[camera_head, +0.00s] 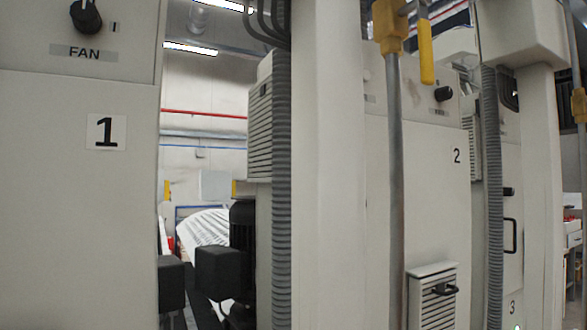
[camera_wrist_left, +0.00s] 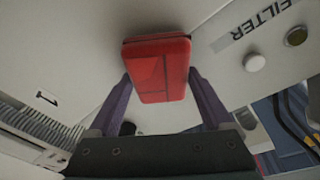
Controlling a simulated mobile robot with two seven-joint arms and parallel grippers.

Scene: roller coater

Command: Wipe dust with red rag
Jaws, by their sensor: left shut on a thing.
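The red rag (camera_wrist_left: 158,66), a folded block-like pad, is in the upper middle of the left wrist view. My left gripper (camera_wrist_left: 160,88) is shut on it, with one purple-grey finger on each side. The rag is close to a pale cabinet surface; I cannot tell whether it touches it. A faint brownish smudge (camera_head: 414,93), possibly dust, shows on the panel marked 2 in the head view. Neither gripper shows in the head view, and my right gripper is in no view.
The head view shows a cabinet marked 1 (camera_head: 70,200) with a FAN knob (camera_head: 86,17), a metal pipe (camera_head: 394,170) with a yellow valve, ribbed conduits (camera_head: 281,180) and a small louvred box (camera_head: 432,297).

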